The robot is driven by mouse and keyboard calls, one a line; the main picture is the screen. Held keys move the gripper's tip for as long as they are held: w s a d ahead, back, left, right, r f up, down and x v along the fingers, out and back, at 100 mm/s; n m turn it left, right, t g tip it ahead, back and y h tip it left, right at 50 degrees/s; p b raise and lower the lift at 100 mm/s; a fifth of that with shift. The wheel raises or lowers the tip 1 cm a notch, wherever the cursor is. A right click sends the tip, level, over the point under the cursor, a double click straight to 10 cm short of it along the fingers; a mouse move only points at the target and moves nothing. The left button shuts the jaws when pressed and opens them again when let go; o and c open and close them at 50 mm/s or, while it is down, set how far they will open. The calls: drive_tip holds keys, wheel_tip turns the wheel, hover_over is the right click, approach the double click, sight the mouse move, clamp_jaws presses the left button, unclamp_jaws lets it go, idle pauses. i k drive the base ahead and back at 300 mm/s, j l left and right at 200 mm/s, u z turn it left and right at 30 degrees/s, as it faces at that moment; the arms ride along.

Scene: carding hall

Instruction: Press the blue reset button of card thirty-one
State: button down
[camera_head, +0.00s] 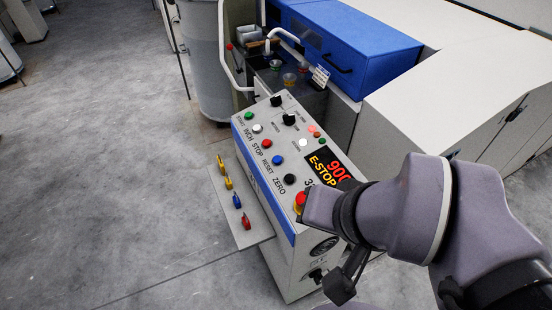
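The control panel (262,183) of the card is a white and blue box with a sloped top. The blue button (277,159) sits in the row marked RESET, between a red STOP button (267,143) and a black ZERO button (289,178). It shows clear and uncovered. My gripper (318,208) is at the panel's near right corner, beside the red emergency-stop knob (300,198); I cannot tell whether it touches it. Its fingers are not distinguishable. The display (328,166) shows 900 and E-STOP. A "3" shows below it, the rest hidden by my arm.
A grey drum (208,70) and white curved rail (228,62) stand behind. The floor at left is open.

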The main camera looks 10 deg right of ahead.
sight(277, 160)
drive_tip(key=i+j+z, duration=0.1)
drive_tip(key=j+z, duration=0.5)
drive_tip(key=z, duration=0.2)
drive_tip(key=j+z, duration=0.7)
drive_tip(key=z, duration=0.15)
